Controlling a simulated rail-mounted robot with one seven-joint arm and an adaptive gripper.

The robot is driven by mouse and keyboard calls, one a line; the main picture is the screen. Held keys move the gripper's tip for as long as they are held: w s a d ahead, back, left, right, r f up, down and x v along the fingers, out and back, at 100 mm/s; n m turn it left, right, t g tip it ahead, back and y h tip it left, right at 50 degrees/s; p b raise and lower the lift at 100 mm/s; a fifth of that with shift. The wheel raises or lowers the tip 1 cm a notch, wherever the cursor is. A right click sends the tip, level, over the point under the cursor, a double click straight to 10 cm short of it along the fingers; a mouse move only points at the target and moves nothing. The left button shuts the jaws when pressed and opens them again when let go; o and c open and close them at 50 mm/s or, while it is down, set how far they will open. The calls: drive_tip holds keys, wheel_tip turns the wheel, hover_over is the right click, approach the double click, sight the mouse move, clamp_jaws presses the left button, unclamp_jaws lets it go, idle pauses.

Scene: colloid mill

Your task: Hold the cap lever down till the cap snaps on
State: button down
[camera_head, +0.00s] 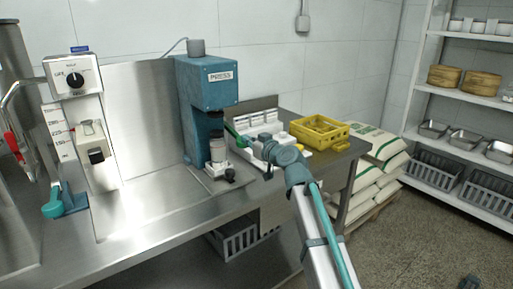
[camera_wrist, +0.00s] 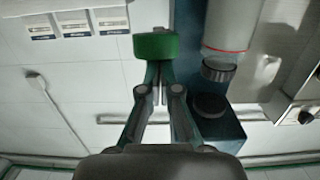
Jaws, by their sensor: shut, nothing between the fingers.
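The blue press machine (camera_head: 206,85) stands on the steel bench against the wall. A clear jar (camera_head: 217,150) with a dark top is under its head, and the jar also shows in the wrist view (camera_wrist: 233,28). A green cylindrical grip (camera_wrist: 156,46), seemingly the end of the cap lever, lies right at my fingertips. My gripper (camera_wrist: 158,68) is shut with nothing between its fingers, and the fingertips meet or nearly meet the grip. In the head view my gripper (camera_head: 246,141) is just right of the press, and the lever is mostly hidden. I cannot tell whether the cap is seated.
A yellow crate (camera_head: 319,132) and a white tray of small containers (camera_head: 262,118) stand right of the press. The bench front is clear. Sacks (camera_head: 377,160) and shelving (camera_head: 465,97) stand at right.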

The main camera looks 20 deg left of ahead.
sight(245, 147)
drive_tip(key=shift+w+a+f+b, duration=0.1)
drive_tip(key=shift+a+f+b, duration=0.05)
drive_tip(key=shift+f+b, duration=0.75)
drive_tip(key=shift+a+f+b, duration=0.1)
drive_tip(key=shift+f+b, duration=0.7)
drive_tip(key=shift+b, duration=0.2)
drive_tip(key=shift+d, duration=0.1)
idle(1.8)
drive_tip(key=s+d+b, duration=0.1)
drive_tip(key=d, duration=0.1)
drive_tip(key=s+d+f+b, duration=0.1)
drive_tip(key=s+d, duration=0.1)
drive_tip(key=d, duration=0.1)
drive_tip(key=s+d+f+b, duration=0.1)
drive_tip(key=s+d, duration=0.1)
drive_tip(key=shift+d+b, duration=0.15)
drive_tip(key=shift+b, duration=0.2)
drive_tip(key=shift+s+d+r, duration=0.1)
drive_tip(key=shift+s+d, duration=0.05)
drive_tip(key=shift+d, duration=0.25)
idle(0.3)
